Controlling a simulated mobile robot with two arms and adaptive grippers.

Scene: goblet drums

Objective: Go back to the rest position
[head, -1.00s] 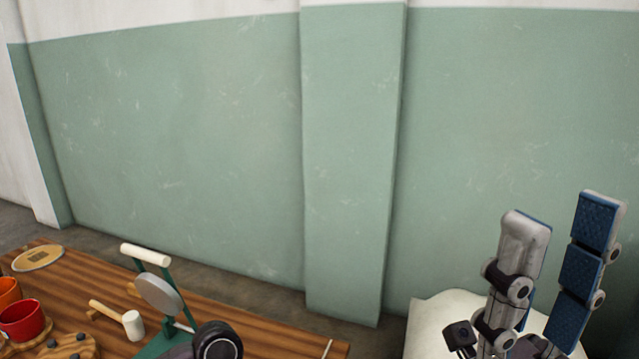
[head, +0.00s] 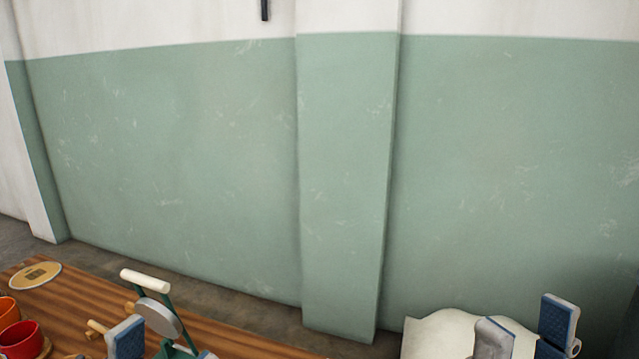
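My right gripper (head: 527,322) is at the bottom right. Its two grey fingers with blue pads stand apart with nothing between them. My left gripper (head: 166,345) pokes in at the bottom left. One blue-padded finger shows clearly, and only a small blue tip of the other shows to its right. They look spread, and no held object shows. Most of both arms is below the picture.
A striped wooden table (head: 75,300) holds an orange cup (head: 8,310), a red cup (head: 20,340), a round disc (head: 35,275) and a green stand (head: 166,300) with a pale bar (head: 145,280). A cream cushion-like thing (head: 435,335) is beside my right gripper. A green-and-white wall stands behind.

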